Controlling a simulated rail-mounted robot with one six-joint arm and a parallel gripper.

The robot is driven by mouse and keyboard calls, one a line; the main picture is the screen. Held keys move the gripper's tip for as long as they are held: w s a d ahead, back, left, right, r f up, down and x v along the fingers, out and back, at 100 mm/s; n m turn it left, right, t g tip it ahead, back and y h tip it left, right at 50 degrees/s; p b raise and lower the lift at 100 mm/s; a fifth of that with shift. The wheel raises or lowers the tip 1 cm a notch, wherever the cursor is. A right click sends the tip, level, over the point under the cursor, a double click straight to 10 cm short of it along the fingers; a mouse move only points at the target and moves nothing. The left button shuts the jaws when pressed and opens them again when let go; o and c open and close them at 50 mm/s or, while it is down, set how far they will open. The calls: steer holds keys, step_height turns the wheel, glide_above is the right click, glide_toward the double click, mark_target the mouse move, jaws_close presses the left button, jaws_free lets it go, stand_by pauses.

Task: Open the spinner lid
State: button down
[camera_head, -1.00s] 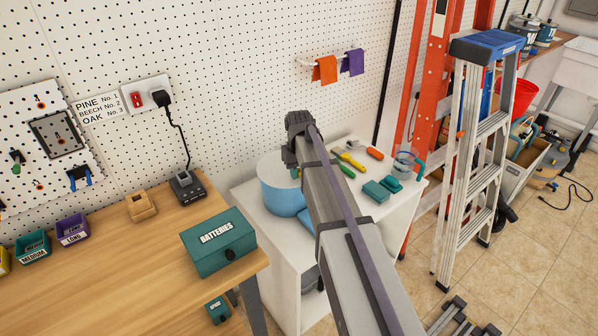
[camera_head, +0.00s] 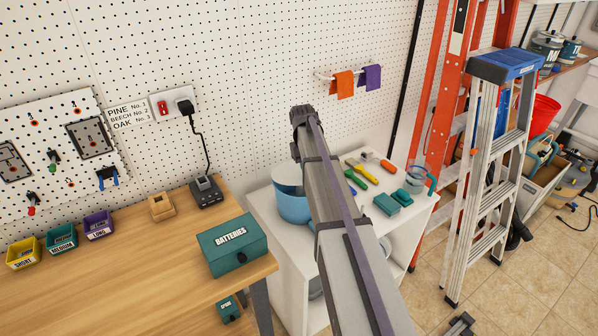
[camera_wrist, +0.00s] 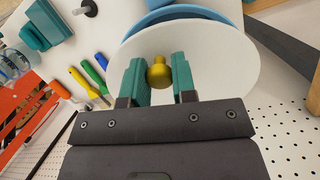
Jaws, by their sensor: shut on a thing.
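The spinner is a blue round tub (camera_head: 291,203) on the white cabinet, partly hidden by my arm in the head view, with its inside wall showing at the top. In the wrist view a white round lid (camera_wrist: 222,60) with a yellow knob (camera_wrist: 159,74) fills the upper middle. My gripper (camera_wrist: 160,78) has its teal fingers shut on the knob, one on each side. The tub's blue rim (camera_wrist: 165,17) shows beyond the lid, which looks lifted off and shifted from it.
The white cabinet (camera_head: 268,215) also carries teal boxes (camera_head: 388,205), several coloured-handled tools (camera_head: 364,171) and a clear jug (camera_head: 416,177). A pegboard wall (camera_head: 250,60) stands close behind. A stepladder (camera_head: 490,170) stands to the right, a wooden bench (camera_head: 110,275) to the left.

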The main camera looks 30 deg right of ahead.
steer(key=c, duration=0.9)
jaws_free()
steer(key=p+v, duration=1)
steer(key=shift+r, duration=0.35)
